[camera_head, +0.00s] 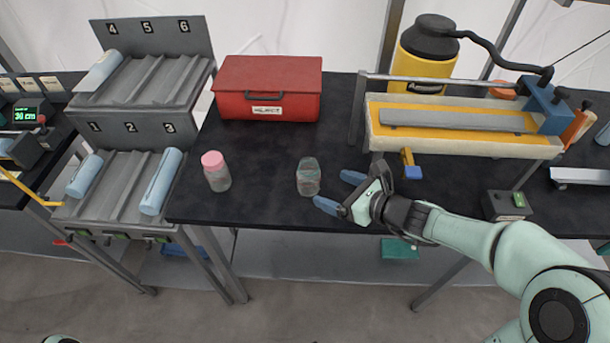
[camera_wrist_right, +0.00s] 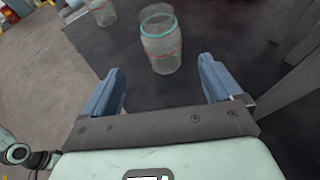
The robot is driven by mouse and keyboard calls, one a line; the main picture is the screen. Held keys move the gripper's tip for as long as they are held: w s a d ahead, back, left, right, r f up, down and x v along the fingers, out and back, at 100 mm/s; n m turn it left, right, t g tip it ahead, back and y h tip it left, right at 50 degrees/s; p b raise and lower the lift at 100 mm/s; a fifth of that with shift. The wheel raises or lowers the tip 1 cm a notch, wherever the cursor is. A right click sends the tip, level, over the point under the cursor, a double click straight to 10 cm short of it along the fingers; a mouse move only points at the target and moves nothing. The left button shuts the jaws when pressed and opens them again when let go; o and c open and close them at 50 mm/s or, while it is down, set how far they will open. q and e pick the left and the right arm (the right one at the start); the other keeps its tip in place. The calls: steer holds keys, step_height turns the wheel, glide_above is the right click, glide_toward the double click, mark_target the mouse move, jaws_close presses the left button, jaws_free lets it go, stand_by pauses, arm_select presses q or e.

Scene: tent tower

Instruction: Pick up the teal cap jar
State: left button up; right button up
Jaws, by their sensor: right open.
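The teal cap jar (camera_head: 308,180) stands upright on the black table near its front edge. It is a clear jar with a dull teal top. In the right wrist view the jar (camera_wrist_right: 163,50) stands ahead of the fingertips, roughly centred between them, with a teal ring at its top and a reddish line round its body. My right gripper (camera_head: 339,191) is open and empty, just right of the jar, its blue fingers pointing at it. It also shows in the right wrist view (camera_wrist_right: 161,78), apart from the jar. My left gripper is not in view.
A pink-capped jar (camera_head: 216,172) stands left of the teal one. A red box (camera_head: 268,88) sits behind. A numbered rack (camera_head: 120,180) is at the left. A white and yellow bench device (camera_head: 465,140) and a yellow flask (camera_head: 425,60) are at the back right.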

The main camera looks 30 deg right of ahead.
mark_target(316, 183)
steer(key=x, duration=0.4)
steer(key=shift+w+a+f+b, duration=0.1)
steer(key=shift+w+f+b, duration=0.1)
steer(key=shift+w+b, duration=0.1)
steer(key=x, duration=0.5)
steer(key=shift+w+r, duration=0.15)
steer(key=shift+w, duration=0.1)
steer(key=c, duration=1)
